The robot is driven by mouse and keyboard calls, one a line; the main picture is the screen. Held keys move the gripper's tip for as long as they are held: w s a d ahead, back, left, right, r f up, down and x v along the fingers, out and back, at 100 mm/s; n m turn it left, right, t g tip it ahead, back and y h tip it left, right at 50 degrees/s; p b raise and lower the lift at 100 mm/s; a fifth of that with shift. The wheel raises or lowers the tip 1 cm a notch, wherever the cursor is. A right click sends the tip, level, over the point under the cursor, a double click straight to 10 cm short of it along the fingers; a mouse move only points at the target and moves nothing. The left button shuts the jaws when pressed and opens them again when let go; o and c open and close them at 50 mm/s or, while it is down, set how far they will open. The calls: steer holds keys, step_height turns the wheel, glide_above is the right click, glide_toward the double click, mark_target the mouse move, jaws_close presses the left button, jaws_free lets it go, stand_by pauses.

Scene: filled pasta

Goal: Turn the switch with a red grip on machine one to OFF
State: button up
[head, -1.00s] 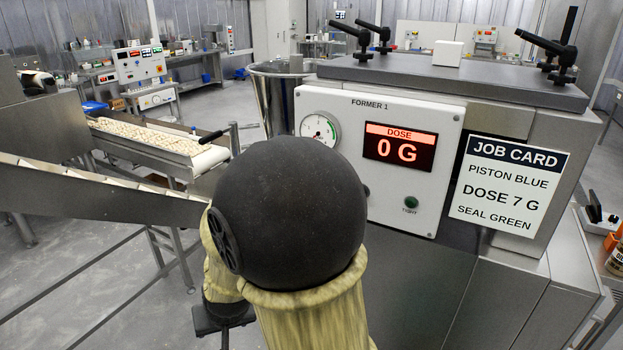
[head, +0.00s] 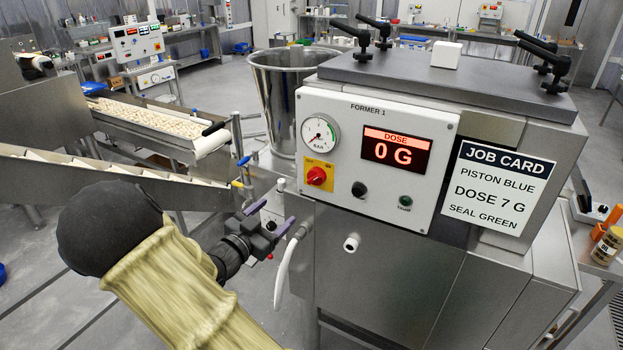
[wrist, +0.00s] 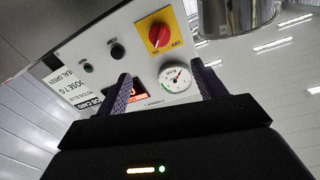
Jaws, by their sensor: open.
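The switch with a red grip (head: 316,176) sits on a yellow plate at the lower left of the white FORMER 1 panel (head: 340,107). In the wrist view the red grip (wrist: 158,36) shows beyond the fingertips, upper centre, with ON and OFF lettering on its plate. I cannot tell for sure which mark it points to. My gripper (head: 271,217) is open and empty, below and left of the switch, apart from the panel. In the wrist view my gripper (wrist: 163,84) has its two fingers spread, with the panel beyond them.
A pressure gauge (head: 320,136) sits above the switch, with a black knob (head: 359,189) to its right. A steel hopper (head: 285,90) stands behind left. A white hose (head: 285,262) hangs near my gripper. A conveyor (head: 155,118) runs at left.

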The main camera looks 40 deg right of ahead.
mark_target(312, 181)
steer(key=shift+d, duration=0.1)
steer(key=p+x, duration=0.6)
steer(key=x, duration=1)
steer(key=shift+w+d+r, duration=0.1)
steer(key=shift+d+r, duration=0.05)
steer(key=shift+d, duration=0.15)
steer(key=shift+w+d, duration=0.1)
steer(key=shift+d, duration=0.25)
steer(key=c, duration=1)
steer(key=shift+o, duration=0.2)
